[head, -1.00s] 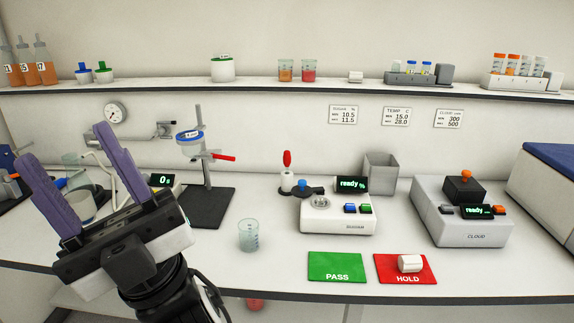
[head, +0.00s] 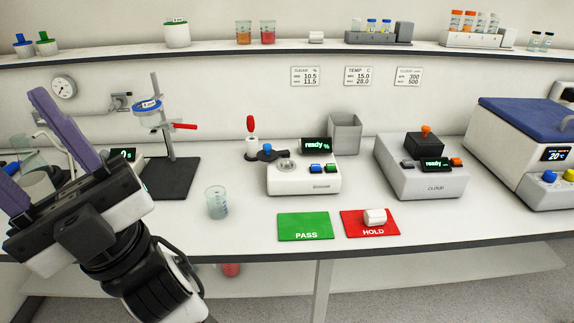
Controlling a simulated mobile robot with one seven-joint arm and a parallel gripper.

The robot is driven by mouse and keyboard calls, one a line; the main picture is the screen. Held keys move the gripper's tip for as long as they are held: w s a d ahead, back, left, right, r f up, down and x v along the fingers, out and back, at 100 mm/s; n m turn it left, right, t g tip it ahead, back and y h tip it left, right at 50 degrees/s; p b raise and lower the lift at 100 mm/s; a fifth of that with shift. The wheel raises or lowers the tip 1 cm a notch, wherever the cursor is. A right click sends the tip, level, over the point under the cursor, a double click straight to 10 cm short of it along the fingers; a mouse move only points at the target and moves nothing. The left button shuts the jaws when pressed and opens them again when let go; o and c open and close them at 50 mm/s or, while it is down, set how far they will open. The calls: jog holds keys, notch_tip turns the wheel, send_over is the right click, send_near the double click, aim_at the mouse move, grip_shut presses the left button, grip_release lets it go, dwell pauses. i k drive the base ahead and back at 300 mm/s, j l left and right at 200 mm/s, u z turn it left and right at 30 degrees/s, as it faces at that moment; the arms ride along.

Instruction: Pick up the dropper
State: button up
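The dropper (head: 250,124), with a red bulb on top, stands upright in a small holder behind the sugar meter (head: 303,179). Its lower part is hidden in the holder. My gripper (head: 20,138) is at the far left of the head view, well to the left of the dropper and apart from it.
A glass beaker (head: 217,202) stands on the bench between my gripper and the meter. A stand with a red clamp knob (head: 168,180) is left of the dropper. A grey bin (head: 345,133) is right of it. A green PASS mat (head: 305,226) lies in front.

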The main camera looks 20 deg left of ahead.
aim_at(250, 123)
jog(key=i+l, duration=0.15)
jog(key=l, duration=0.15)
jog(key=i+l, duration=0.15)
jog(key=l, duration=0.15)
jog(key=i+l+u, duration=0.1)
jog(key=u, duration=0.35)
jog(key=l+u, duration=0.3)
jog(key=u, duration=1.15)
jog(key=i+l, duration=0.5)
jog(key=l, duration=0.25)
jog(key=i+l, duration=0.25)
jog(key=l, duration=0.1)
